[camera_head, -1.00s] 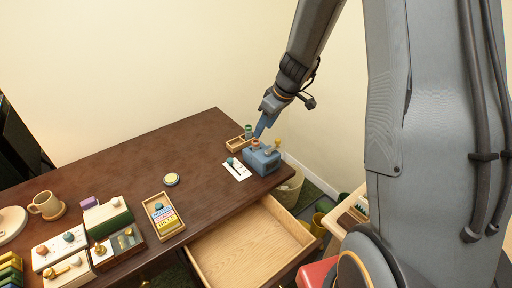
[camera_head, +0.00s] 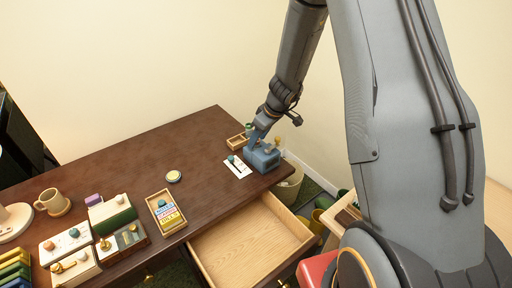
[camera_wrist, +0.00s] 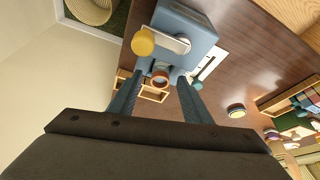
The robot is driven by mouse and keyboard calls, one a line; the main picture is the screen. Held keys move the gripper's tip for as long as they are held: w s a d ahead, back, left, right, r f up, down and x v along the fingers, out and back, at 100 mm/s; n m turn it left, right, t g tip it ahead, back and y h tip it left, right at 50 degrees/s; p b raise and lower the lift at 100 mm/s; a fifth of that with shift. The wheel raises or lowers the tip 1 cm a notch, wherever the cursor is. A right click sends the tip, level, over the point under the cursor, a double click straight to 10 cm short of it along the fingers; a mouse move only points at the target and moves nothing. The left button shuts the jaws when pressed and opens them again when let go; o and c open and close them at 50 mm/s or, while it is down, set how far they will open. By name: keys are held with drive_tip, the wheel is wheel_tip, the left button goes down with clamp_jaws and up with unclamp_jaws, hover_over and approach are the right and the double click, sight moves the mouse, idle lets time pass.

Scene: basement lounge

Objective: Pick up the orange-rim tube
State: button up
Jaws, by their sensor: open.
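The orange-rim tube (camera_wrist: 160,77) shows in the wrist view as an orange ring with a pale centre, beside the blue box (camera_wrist: 188,22). My gripper (camera_wrist: 161,84) is open, with one finger on each side of the tube in that view. I cannot tell whether the fingers touch it. In the head view my gripper (camera_head: 257,137) points down at the blue box (camera_head: 264,161) near the desk's right end, and it hides the tube there.
A small wooden tray (camera_head: 236,143) sits just behind the box. A white card (camera_head: 238,169) lies to its left. The desk's drawer (camera_head: 250,246) is open in front. A round tin (camera_head: 173,176) and a wooden tray of boxes (camera_head: 155,201) stand farther left. Mid-desk is mostly clear.

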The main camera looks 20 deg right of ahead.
clamp_jaws()
drive_tip(key=shift+r, duration=0.15)
